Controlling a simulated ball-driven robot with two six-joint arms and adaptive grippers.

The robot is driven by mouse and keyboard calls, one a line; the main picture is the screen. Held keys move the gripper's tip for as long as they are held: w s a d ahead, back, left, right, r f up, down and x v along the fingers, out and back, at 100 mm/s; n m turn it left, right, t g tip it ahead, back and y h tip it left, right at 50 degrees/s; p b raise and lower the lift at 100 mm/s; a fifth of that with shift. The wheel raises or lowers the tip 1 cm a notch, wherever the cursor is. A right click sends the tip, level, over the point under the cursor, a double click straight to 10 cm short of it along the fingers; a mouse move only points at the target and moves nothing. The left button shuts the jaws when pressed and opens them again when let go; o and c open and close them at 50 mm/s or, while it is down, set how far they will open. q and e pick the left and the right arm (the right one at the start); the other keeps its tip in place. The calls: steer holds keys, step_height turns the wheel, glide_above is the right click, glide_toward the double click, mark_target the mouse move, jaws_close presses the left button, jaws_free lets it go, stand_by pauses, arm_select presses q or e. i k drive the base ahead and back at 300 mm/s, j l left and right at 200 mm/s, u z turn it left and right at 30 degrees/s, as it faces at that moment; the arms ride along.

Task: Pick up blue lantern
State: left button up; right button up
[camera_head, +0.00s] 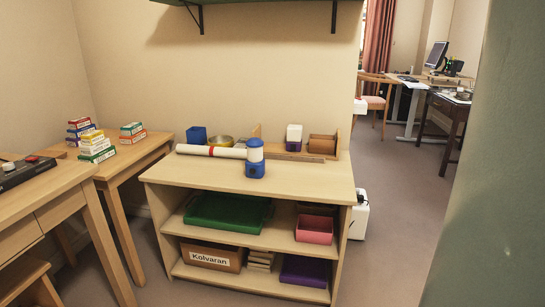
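The blue lantern (255,158) stands upright on the top of a low wooden shelf unit (200,176), near its middle. It has a blue base, a pale middle section and a blue cap. A white rolled paper tube lies just to its left and partly behind it; I cannot tell whether they touch. Neither of my grippers shows in the head view.
Behind the lantern are a blue box (196,135), a yellow round container (220,141) and a wooden tray. Tables (150,151) with stacked small boxes stand at left. A green surface (490,200) blocks the right side.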

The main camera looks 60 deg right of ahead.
mark_target(254, 159)
steer(key=z, duration=1.75)
steer(key=i, duration=0.1)
